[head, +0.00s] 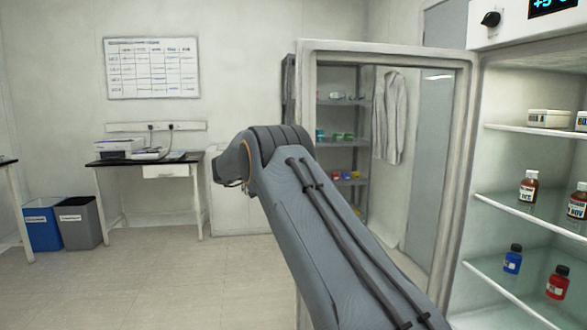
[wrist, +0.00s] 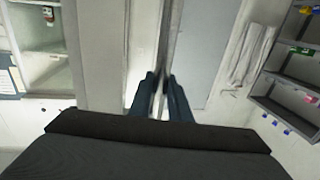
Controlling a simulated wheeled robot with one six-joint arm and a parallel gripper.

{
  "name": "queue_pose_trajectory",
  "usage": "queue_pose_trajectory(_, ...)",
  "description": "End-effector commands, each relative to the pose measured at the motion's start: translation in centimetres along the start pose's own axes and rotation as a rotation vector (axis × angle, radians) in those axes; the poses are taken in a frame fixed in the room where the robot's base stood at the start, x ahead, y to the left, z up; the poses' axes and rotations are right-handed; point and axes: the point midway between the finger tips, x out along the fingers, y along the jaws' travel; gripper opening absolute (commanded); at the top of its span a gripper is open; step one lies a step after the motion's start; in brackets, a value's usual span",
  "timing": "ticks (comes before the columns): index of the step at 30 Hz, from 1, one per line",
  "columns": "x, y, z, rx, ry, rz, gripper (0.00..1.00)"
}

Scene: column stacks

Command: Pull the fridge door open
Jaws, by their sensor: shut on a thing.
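The fridge (head: 475,150) stands at the right with its shelves open to view. Its glass door with a pale frame (head: 385,50) is swung well out, its hinge side at the right against the fridge. My arm crosses in front of the door, and my gripper is hidden in the head view. In the wrist view, the dark fingers of my gripper (wrist: 160,96) are shut on a thin upright bar, the door handle (wrist: 165,48). Part of the fridge inside (wrist: 35,50) shows at the left there.
Bottles (head: 528,187) and boxes stand on the fridge shelves. A grey shelf rack (head: 338,102) and a hanging white coat (head: 390,115) show through the door glass. A desk (head: 170,166) and two bins (head: 80,222) are at the left. The floor (head: 150,280) in front is clear.

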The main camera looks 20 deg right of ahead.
Motion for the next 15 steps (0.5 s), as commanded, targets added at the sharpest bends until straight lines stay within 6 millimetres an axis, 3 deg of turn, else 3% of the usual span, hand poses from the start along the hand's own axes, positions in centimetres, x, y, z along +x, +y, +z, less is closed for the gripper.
queue_pose_trajectory(15, -0.16, 0.02, -0.04, -0.001, 0.001, 0.016, 0.0)
